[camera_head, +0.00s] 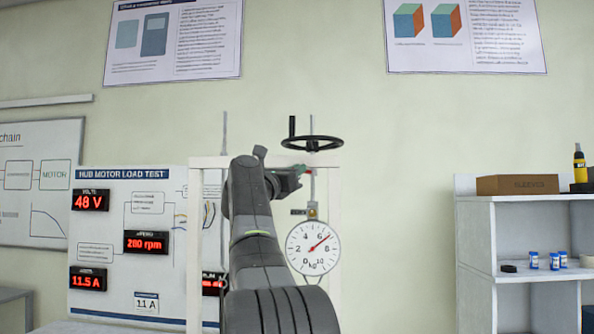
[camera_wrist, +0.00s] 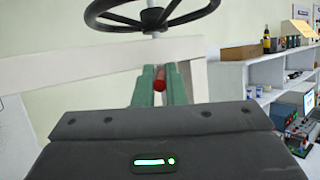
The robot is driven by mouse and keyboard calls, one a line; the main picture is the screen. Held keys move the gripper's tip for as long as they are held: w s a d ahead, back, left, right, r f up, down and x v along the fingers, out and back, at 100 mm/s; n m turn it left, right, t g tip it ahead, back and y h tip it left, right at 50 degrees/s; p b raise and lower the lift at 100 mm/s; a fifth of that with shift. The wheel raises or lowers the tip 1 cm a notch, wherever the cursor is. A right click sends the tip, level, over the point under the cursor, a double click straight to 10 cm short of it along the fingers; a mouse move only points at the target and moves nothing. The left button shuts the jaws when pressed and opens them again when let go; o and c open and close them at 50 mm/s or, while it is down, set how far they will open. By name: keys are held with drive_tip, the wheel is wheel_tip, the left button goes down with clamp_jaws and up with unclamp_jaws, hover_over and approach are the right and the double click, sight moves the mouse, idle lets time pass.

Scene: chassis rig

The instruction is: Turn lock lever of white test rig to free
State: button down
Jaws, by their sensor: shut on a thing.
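The white test rig (camera_head: 195,240) stands in the middle of the head view, partly hidden behind my arm. Its crossbeam (camera_wrist: 60,75) crosses the wrist view. The red lock lever (camera_wrist: 160,78) sits between the two green fingers of my gripper (camera_wrist: 160,90), which is shut on it. In the head view my gripper (camera_head: 296,171) is at the top of the rig, just below the black handwheel (camera_head: 312,143), and the lever is mostly hidden there. The handwheel also shows above the fingers in the wrist view (camera_wrist: 150,14). I cannot tell the lever's lock position.
A round dial gauge (camera_head: 313,247) marked kg hangs below the rig's top. A panel titled HUB MOTOR LOAD TEST (camera_head: 125,235) with red displays stands to the left. A white shelf (camera_head: 520,198) with a brown box (camera_head: 517,185) stands at the right. Wall space between rig and shelf is clear.

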drive_tip(key=c, duration=1.5)
unclamp_jaws()
drive_tip(key=shift+a, duration=0.1)
drive_tip(key=b+v, duration=0.3)
drive_tip(key=v, duration=1)
drive_tip(key=shift+s+a+f, duration=0.15)
drive_tip(key=shift+s+f, duration=0.1)
drive_tip(key=p+x, duration=0.3)
drive_tip(key=x, duration=1.1)
drive_tip(key=shift+s, duration=0.1)
